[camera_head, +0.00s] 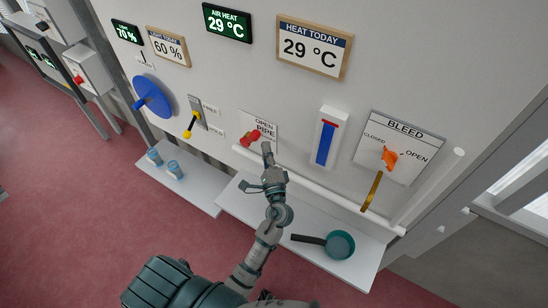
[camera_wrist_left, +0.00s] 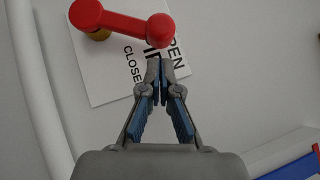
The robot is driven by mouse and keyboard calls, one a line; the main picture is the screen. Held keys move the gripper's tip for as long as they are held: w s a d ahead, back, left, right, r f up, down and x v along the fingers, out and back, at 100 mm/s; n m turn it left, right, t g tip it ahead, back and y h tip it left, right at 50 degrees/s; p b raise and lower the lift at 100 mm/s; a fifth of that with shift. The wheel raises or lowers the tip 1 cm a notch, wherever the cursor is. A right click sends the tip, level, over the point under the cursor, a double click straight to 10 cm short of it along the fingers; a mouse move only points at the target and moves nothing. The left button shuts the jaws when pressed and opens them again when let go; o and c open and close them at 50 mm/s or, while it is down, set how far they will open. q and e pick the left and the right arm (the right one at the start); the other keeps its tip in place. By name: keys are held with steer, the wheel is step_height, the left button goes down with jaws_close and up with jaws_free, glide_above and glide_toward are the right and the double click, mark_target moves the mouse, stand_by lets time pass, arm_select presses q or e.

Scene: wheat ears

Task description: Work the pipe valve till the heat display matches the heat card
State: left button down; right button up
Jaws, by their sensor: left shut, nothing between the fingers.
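The pipe valve's red handle (camera_head: 250,138) sits by the white pipe (camera_head: 300,184) and a card reading OPEN and PIPE. In the left wrist view the red handle (camera_wrist_left: 122,22) runs from a brass stem on the left to a round end on the right. My left gripper (camera_head: 267,148) is shut and empty, just right of the handle. In the left wrist view my fingertips (camera_wrist_left: 160,68) are below the handle's round end, apart from it in the picture. The green heat display (camera_head: 228,23) reads 29 °C. The framed heat card (camera_head: 313,48) also reads 29 °C. My right gripper is not in view.
A blue wheel (camera_head: 152,96) and a yellow lever (camera_head: 192,124) are left of the valve. A blue gauge (camera_head: 326,140) and an orange BLEED knob (camera_head: 389,159) are to the right. A green pan (camera_head: 340,244) rests on the shelf below, with blue jars (camera_head: 174,169) on the left shelf.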

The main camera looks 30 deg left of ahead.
mark_target(258, 138)
arm_select(q)
steer(key=shift+a+r, duration=0.25)
steer(key=shift+a, duration=0.4)
steer(key=shift+a+r+p, duration=0.6)
steer(key=shift+a, duration=0.1)
steer(key=shift+f, duration=0.1)
steer(key=shift+w, duration=0.1)
